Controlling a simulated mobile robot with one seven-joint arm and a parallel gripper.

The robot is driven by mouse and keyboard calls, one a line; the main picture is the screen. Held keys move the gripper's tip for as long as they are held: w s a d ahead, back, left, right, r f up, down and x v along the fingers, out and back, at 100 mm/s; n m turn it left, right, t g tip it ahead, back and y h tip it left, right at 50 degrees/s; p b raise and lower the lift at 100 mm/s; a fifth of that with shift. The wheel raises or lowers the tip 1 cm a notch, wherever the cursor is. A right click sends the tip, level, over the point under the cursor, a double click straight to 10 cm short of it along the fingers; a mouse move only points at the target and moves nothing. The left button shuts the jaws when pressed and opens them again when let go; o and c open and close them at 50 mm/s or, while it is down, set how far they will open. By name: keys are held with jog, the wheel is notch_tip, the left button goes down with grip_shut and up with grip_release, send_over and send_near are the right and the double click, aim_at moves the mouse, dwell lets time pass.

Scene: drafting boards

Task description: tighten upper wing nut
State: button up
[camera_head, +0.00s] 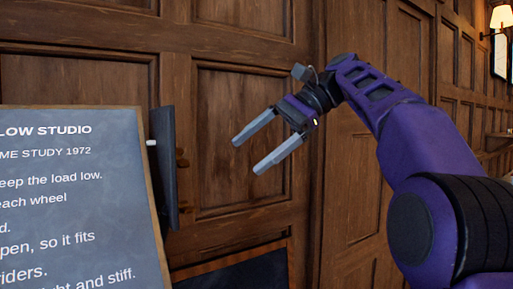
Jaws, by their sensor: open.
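A small brown piece (182,158), which may be the upper wing nut, sticks out from the right side of a dark upright bracket (164,165). It is small and blends with the wood behind, so I cannot tell its shape or how it is turned. My gripper (248,156) is open and empty. Its two grey fingers point left and down, to the right of the small brown piece and apart from it. No lower wing nut can be made out clearly.
A slate board (75,230) with white lettering and a wooden edge stands at the left, beside the bracket. A white peg (151,143) shows at the bracket's left. Another dark board (240,272) is low in the middle. Wood panelling fills the back.

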jog(key=shift+d, duration=0.3)
